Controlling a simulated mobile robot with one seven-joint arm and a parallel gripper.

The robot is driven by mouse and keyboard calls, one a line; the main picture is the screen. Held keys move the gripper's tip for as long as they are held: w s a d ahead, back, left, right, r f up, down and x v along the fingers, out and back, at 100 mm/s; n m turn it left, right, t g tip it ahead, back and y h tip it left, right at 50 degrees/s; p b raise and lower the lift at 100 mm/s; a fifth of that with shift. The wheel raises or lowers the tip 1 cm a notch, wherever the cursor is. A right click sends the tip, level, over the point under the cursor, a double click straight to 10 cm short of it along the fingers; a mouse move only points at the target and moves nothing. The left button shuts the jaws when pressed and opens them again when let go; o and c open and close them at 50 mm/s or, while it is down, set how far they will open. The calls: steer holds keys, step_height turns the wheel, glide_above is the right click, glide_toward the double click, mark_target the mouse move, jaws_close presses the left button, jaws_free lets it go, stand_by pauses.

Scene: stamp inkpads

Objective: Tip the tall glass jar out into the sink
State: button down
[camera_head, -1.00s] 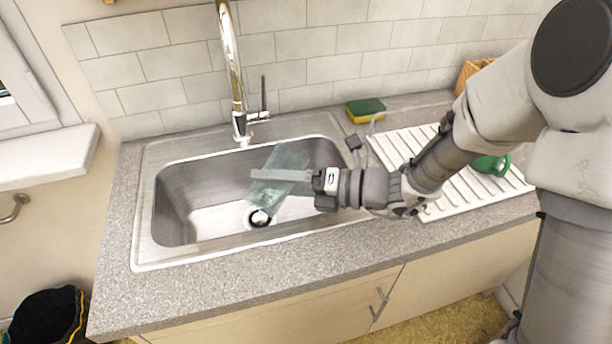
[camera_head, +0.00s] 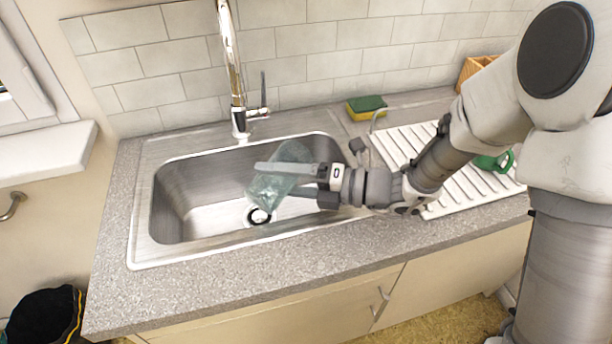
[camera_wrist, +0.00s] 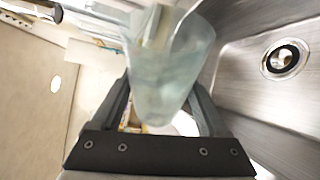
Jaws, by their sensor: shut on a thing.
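The tall glass jar (camera_head: 268,190) is pale blue-green and see-through. It is tilted over the sink (camera_head: 172,205), its lower end pointing down and left toward the drain (camera_head: 258,215). My gripper (camera_head: 273,178) is shut on the jar, with one finger along each side. In the wrist view the jar (camera_wrist: 165,85) sits between the two fingers, and the drain (camera_wrist: 284,60) shows to its right. Whether anything is left inside the jar is unclear. No falling stream is visible.
The chrome faucet (camera_head: 231,70) stands behind the sink. To the right are a green-yellow sponge (camera_head: 366,107), a white ribbed drainboard (camera_head: 405,145), a green mug (camera_head: 497,162) and a wooden box (camera_head: 470,70). The front counter (camera_head: 230,285) is clear.

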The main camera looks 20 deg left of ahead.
steer(key=shift+w+f+m, duration=0.1)
steer(key=shift+w+m, duration=0.2)
steer(key=shift+s+m+y, duration=0.15)
steer(key=shift+m+y, duration=0.15)
steer(key=shift+m, duration=0.1)
stand_by(0.5)
steer(key=shift+d+f+m+g+y+p, duration=0.15)
steer(key=shift+m+g+y+p, duration=0.25)
steer(key=shift+p, duration=0.6)
steer(key=shift+w+r+m+p, duration=0.25)
steer(key=shift+r+m+p, duration=0.6)
steer(key=shift+p, duration=1.15)
